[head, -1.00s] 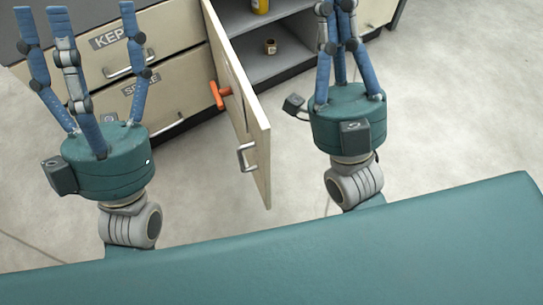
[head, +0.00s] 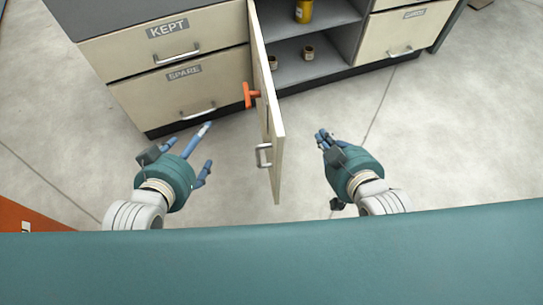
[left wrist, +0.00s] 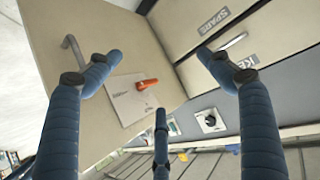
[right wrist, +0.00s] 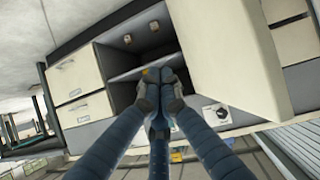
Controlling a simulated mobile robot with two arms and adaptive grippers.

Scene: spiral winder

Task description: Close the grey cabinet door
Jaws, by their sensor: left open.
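The cabinet door (head: 276,150) stands open and juts out towards me, seen nearly edge-on in the head view. A metal pull handle (head: 263,155) and an orange knob (head: 250,95) are on its left face. My left gripper (head: 207,148) is open and empty, left of the door and apart from it. In the left wrist view the door face (left wrist: 85,30) shows beyond its spread fingers, with a paper sheet (left wrist: 130,100) on it. My right gripper (head: 323,137) is right of the door, its fingers drawn together with nothing between them. The door (right wrist: 225,60) also shows in the right wrist view.
The open compartment holds a yellow bottle (head: 304,11) and small brown jars (head: 308,53). Drawers marked KEPT (head: 200,28) and SPARE (head: 185,90) stand left of the door. Another drawer (head: 405,35) is at the right. The floor (head: 430,130) is clear at the right.

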